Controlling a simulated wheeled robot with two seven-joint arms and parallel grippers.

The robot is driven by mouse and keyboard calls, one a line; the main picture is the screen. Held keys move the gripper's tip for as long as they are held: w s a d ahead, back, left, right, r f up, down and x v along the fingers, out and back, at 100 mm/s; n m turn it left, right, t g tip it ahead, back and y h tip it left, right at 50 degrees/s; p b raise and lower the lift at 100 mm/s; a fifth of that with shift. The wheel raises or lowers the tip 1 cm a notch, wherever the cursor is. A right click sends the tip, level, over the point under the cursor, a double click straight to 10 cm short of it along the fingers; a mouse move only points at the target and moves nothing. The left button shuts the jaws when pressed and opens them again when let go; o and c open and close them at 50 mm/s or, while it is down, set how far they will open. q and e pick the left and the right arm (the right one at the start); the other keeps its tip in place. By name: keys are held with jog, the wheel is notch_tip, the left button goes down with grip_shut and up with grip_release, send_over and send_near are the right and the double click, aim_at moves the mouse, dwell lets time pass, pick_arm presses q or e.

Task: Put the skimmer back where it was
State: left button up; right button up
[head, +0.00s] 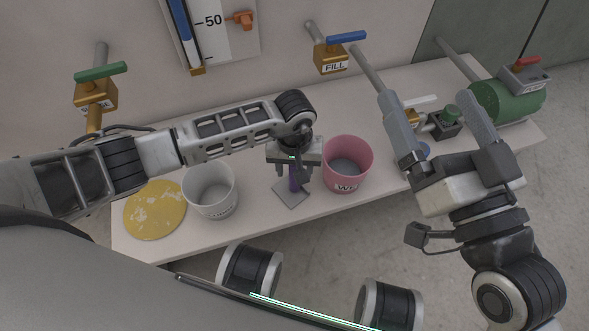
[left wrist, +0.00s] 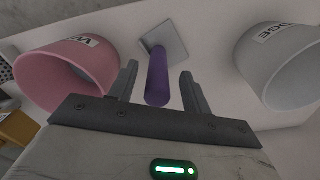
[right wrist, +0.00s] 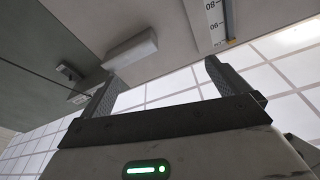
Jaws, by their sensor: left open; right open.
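The skimmer is a grey square plate (head: 287,197) with a purple handle (head: 294,183). Its plate rests on the table between a pink bucket (head: 347,158) and a white bucket (head: 209,190), with the handle standing up. My left gripper (head: 294,172) is open above the plate. In the left wrist view the purple handle (left wrist: 157,82) shows between the two open fingers, apart from both, with the plate (left wrist: 170,45) beyond. My right gripper (head: 430,98) is open and empty, raised at the right with its fingers pointing away. The right wrist view shows nothing between its fingers.
A yellow round piece (head: 154,210) lies at the table's left end. Along the back are a green-handled valve (head: 96,93), a FILL valve with a blue handle (head: 330,58) and a gauge board (head: 220,30). A green cylinder (head: 512,103) is at the right.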

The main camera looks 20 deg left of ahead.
pick_arm(q)
notch_tip(320, 180, up, 9)
jog(key=p, duration=0.2)
jog(key=shift+f+p, duration=0.15)
jog(key=shift+p, duration=0.2)
jog(key=shift+r, duration=0.45)
pick_arm(e)
jog(key=f+g, duration=0.1)
jog(key=s+f+m+g+h, duration=0.1)
jog(key=s+f+m+g, duration=0.1)
jog(key=f, duration=0.1)
jog(key=shift+a+f, duration=0.1)
jog(key=shift+a, duration=0.2)
